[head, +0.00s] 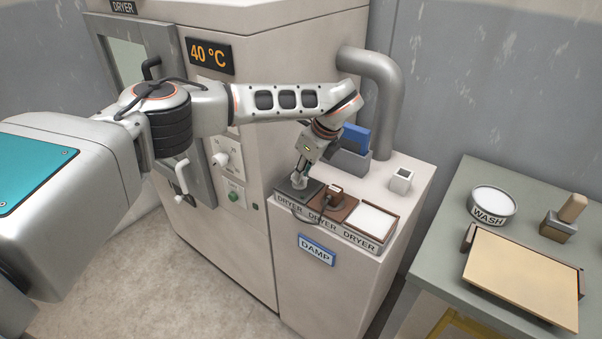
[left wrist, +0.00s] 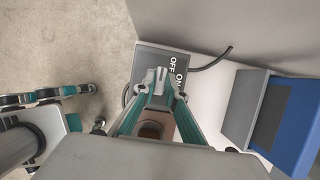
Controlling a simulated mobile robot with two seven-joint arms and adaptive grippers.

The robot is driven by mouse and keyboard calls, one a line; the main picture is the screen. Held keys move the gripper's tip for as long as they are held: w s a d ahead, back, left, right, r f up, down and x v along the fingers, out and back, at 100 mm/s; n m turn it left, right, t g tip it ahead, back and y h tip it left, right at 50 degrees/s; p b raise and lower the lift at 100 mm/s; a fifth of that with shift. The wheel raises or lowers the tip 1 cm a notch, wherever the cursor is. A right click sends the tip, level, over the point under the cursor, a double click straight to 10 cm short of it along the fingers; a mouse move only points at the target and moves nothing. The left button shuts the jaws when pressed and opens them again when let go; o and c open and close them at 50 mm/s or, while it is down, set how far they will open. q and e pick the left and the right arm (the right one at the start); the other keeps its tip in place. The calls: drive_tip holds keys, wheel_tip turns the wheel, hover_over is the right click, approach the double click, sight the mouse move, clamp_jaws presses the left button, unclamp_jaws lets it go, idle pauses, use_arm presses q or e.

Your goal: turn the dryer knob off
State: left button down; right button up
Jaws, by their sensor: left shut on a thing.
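The dryer knob (left wrist: 157,78) is a small pale knob on a dark plate (left wrist: 150,61) marked OFF and ON. In the head view this dark plate (head: 286,186) is the leftmost of three controls labelled DRYER on the low cabinet. My left gripper (head: 300,180) points down at it, and in the left wrist view its fingers (left wrist: 160,92) are shut on the knob from both sides. The fingers hide part of the knob, and I cannot tell its exact setting. My right gripper is not in view.
Beside the plate are a brown control (head: 334,200) and a white pad (head: 371,219). A blue item (head: 356,138) in a grey holder and a small white cup (head: 401,180) stand behind. The dryer (head: 262,60) shows 40 °C. A table with a WASH bowl (head: 492,203) is at right.

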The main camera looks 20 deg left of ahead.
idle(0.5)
use_arm(q)
drive_tip(key=c, duration=2.1)
unclamp_jaws()
drive_tip(key=v, duration=1.2)
